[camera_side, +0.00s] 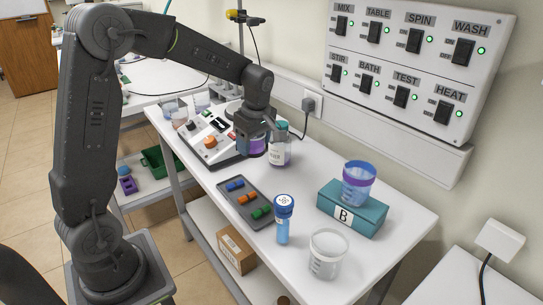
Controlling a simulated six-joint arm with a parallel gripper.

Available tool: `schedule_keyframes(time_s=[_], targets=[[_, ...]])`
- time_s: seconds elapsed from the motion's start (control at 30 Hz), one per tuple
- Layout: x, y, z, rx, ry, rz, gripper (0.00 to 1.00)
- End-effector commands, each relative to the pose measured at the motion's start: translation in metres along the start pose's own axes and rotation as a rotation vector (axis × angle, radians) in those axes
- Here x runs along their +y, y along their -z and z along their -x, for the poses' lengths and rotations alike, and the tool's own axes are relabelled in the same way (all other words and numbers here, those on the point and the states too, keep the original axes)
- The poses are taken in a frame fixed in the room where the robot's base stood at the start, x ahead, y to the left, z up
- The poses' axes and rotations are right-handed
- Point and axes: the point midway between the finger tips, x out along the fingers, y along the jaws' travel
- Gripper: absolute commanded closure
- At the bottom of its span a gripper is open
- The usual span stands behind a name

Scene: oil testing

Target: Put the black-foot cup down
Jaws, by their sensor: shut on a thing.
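My gripper (250,134) is shut on a cup (252,147) with a purple band or contents, at the right end of the white-and-black device. The gripper covers the cup's upper part. The cup's foot is too small to make out, and I cannot tell whether the cup touches anything below.
A device with an orange knob (210,142) stands left of the cup. Bare tabletop (302,186) lies between.

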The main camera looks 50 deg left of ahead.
Motion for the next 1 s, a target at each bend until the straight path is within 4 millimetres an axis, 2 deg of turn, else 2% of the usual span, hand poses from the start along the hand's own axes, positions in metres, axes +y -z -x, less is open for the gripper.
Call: schedule_keyframes(time_s=[0.17,0.43,0.77,1.0], targets=[[-0.005,0.015,0.012,0.000,-0.002,0.002,0.65],[-0.004,0.023,0.061,-0.001,-0.006,-0.005,0.65],[0.053,-0.002,0.067,-0.001,-0.064,-0.420,0.65],[0.111,-0.038,0.074,-0.003,-0.138,-0.907,0.65]])
